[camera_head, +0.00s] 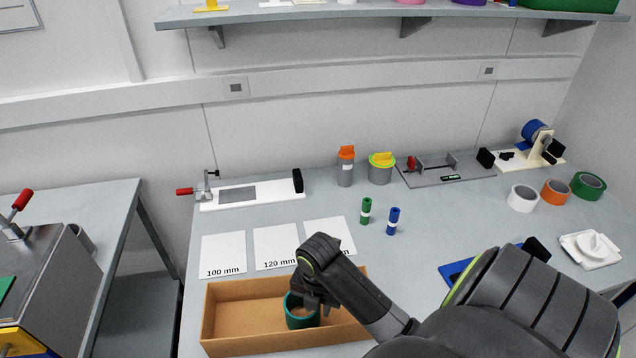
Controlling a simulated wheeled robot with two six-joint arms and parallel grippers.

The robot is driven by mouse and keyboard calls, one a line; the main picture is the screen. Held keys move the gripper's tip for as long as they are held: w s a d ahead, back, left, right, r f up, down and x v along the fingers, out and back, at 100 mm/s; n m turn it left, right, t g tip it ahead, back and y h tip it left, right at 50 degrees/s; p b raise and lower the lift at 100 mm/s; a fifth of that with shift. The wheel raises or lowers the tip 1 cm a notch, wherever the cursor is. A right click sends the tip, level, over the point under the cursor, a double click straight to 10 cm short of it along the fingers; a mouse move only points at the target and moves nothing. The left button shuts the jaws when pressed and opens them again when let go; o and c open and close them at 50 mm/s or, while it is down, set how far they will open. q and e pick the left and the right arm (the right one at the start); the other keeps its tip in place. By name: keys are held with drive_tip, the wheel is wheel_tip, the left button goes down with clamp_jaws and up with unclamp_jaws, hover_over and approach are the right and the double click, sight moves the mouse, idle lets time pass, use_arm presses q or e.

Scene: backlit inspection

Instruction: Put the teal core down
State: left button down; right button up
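The teal core (290,315), a short open ring, is within the outline of the open brown cardboard box (238,338) at the front of the table. My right gripper (316,300) comes in from the right with its fingers pointing down at the core's right side, and it appears closed on the core's wall. The gripper covers part of the core's rim. I cannot tell whether the core's underside touches the box floor. My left gripper is not in view.
White cards (276,247) marked with lengths lie behind the box. A green cylinder (366,211) and a blue cylinder (393,221) stand to their right. Tape rolls (523,199) are at the far right. The box's left part is empty.

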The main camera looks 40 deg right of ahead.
wheel_tip(320, 180, up, 10)
drive_tip(key=p, duration=0.8)
drive_tip(key=shift+r, duration=0.25)
